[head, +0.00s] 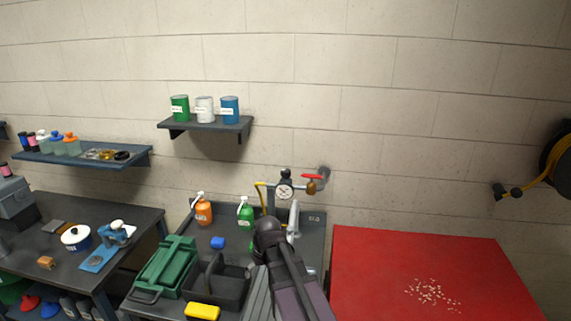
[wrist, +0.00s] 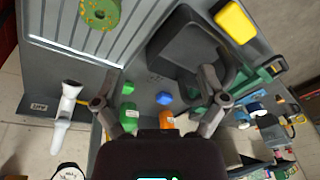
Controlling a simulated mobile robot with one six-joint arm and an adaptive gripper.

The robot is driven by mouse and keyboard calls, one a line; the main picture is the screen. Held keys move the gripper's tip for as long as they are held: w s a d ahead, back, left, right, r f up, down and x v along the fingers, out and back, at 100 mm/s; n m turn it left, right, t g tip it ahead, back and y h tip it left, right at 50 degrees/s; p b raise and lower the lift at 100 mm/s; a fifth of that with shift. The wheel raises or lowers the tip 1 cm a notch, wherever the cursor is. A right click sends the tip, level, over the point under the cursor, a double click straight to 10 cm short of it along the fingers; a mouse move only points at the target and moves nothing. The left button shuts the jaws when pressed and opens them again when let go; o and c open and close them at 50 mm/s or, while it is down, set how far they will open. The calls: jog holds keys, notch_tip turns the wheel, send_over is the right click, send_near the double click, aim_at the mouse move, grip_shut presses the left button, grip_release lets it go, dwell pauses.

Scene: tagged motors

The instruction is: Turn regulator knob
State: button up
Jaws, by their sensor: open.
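The regulator shows on the wall pipe in the head view, with a white round gauge (head: 285,191) and a dark knob (head: 286,172) on top. A red lever handle (head: 312,176) sits on the pipe to its right. In the wrist view only part of the gauge (wrist: 69,173) shows at the bottom left edge; the knob is not seen there. My gripper (wrist: 161,104) is open and empty, its two fingers wide apart over the bench's back area. In the head view my dark arm is below the regulator, and its fingers cannot be made out.
A white tap (head: 293,218) stands just below the regulator, close to my arm. A green bottle (head: 245,214) and an orange bottle (head: 203,211) stand left. A black caddy (head: 217,281) and green toolbox (head: 166,266) occupy the bench. The red tabletop (head: 390,260) is mostly clear.

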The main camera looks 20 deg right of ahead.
jog(key=w+d+r+n+t+y+p, duration=0.1)
jog(key=w+d+r+t+p, duration=0.2)
jog(key=w+d+r+p, duration=0.75)
jog(key=n+t+p, duration=0.1)
jog(key=t+p, duration=0.3)
jog(key=p, duration=0.3)
send_near(286, 170)
jog(key=a+v, duration=0.1)
jog(key=v, duration=0.2)
jog(key=shift+s+d+r, duration=0.15)
jog(key=shift+d, duration=0.35)
jog(key=b+x, duration=0.9)
jog(key=x, duration=0.4)
jog(key=shift+w+f+b, duration=0.2)
jog(key=shift+f+b, duration=0.15)
jog(key=shift+b, duration=0.05)
jog(key=c, duration=1.1)
